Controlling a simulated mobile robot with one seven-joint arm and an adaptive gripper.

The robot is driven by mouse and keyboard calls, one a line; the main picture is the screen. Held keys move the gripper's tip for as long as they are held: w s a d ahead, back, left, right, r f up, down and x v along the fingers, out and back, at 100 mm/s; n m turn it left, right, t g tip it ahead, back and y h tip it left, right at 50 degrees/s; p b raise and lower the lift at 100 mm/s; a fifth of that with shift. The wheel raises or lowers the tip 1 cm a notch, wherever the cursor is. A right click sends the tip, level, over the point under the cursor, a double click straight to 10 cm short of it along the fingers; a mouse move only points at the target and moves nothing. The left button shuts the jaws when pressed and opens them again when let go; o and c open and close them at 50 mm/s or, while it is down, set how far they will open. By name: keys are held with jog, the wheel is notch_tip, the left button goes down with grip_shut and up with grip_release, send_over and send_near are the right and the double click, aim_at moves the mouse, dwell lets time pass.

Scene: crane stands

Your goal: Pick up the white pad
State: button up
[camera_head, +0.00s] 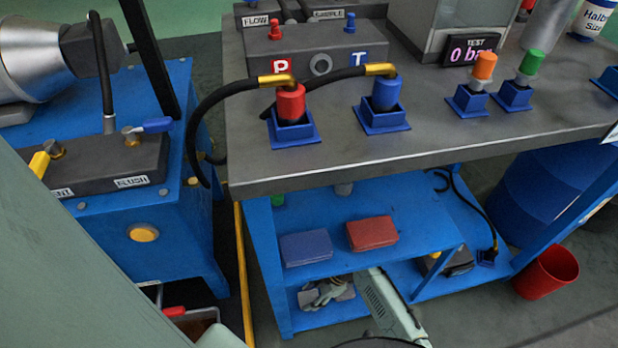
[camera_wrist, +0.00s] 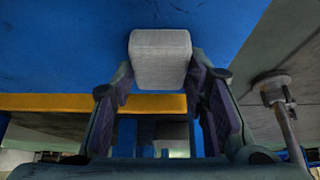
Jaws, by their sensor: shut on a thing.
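The white pad (camera_wrist: 160,52) shows in the wrist view as a pale, rounded block between the fingertips of my gripper (camera_wrist: 160,75). The two dark fingers press on its left and right sides, so my gripper is shut on it. Blue surface lies behind the pad; I cannot tell whether it still touches a shelf. In the head view my gripper (camera_head: 325,293) is at the lower shelf of the blue stand, below the middle shelf. The pad cannot be made out clearly there.
A blue pad (camera_head: 305,248) and a red pad (camera_head: 371,233) lie on the middle shelf (camera_head: 418,245) above my gripper. The grey worktop (camera_head: 420,130) overhangs them. A yellow bar (camera_head: 243,270) stands left of the shelves, and a red bucket (camera_head: 547,272) stands right.

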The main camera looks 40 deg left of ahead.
jog(key=shift+c, duration=1)
jog(key=shift+r, duration=0.1)
jog(key=shift+r+p, duration=0.65)
jog(key=shift+r, duration=0.1)
jog(key=shift+s+d, duration=0.15)
jog(key=shift+d, duration=0.1)
jog(key=s+d+p, duration=0.6)
jog(key=s+d, duration=0.5)
jog(key=d, duration=0.2)
jog(key=shift+s, duration=0.4)
jog(key=shift+f, duration=0.15)
jog(key=o, duration=0.4)
jog(key=shift+w, duration=0.1)
jog(key=c, duration=0.5)
